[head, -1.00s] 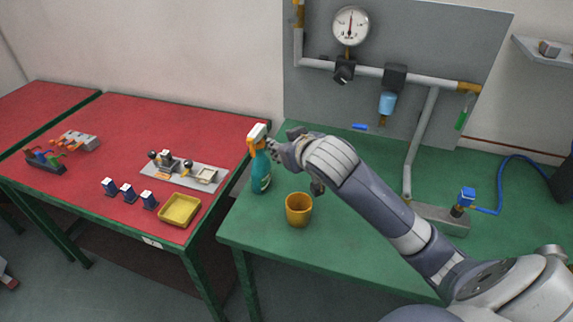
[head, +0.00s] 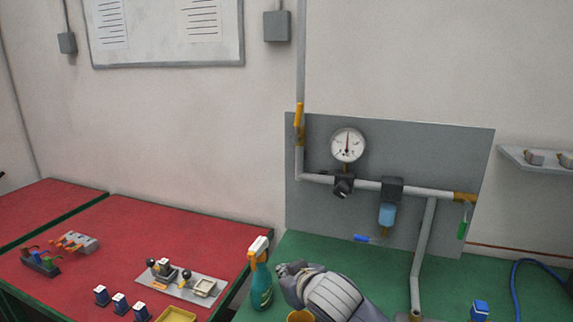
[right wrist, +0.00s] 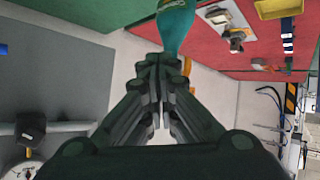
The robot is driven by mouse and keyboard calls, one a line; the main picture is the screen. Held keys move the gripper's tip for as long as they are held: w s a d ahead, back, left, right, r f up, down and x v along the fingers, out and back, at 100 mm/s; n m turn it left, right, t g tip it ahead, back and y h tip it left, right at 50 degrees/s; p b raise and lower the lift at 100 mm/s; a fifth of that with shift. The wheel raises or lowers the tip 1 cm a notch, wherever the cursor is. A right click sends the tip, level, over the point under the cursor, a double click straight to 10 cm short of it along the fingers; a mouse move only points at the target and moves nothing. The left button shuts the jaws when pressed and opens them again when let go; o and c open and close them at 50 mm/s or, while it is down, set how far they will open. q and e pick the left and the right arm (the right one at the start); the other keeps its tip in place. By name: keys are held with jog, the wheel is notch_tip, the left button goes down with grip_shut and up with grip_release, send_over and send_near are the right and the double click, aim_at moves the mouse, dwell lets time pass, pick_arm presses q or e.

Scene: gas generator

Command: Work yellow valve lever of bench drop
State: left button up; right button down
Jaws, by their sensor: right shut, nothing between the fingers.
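The yellow valve lever (head: 298,115) stands upright, in line with the vertical drop pipe, at the upper left of the grey panel (head: 400,145) in the head view. My right gripper (head: 281,268) is low in that view, beside the spray bottle and well below the lever. Its fingers (right wrist: 160,68) are together and empty in the right wrist view, with the teal bottle (right wrist: 176,32) beyond the tips. I cannot tell whether they touch it. The lever is not clearly seen in the wrist view. My left gripper is out of view.
The spray bottle (head: 261,286) and an orange cup (head: 300,316) stand on the green bench (head: 300,247). The red table (head: 135,235) holds several small fixtures.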

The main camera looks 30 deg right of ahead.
aim_at(298, 121)
jog(key=w+d+r+n+t+h+p, duration=0.2)
jog(key=w+r+n+p, duration=0.15)
jog(key=r, duration=0.75)
jog(key=w+d+r+n+t+h+p, duration=0.15)
jog(key=w+r+n, duration=0.3)
jog(key=r, duration=0.55)
jog(key=w+d+r+n+t+h+p, duration=0.1)
jog(key=w+r+n+t+p, duration=0.25)
jog(key=r, duration=0.75)
jog(key=p+x, duration=0.5)
jog(key=x, duration=0.6)
jog(key=shift+g, duration=0.3)
jog(key=s+d+p, duration=0.1)
jog(key=s+d+f+p, duration=0.1)
jog(key=d, duration=0.1)
jog(key=shift+s+d, duration=0.25)
jog(key=shift+s, duration=0.15)
jog(key=shift+w+a+f, duration=0.1)
jog(key=shift+w, duration=0.05)
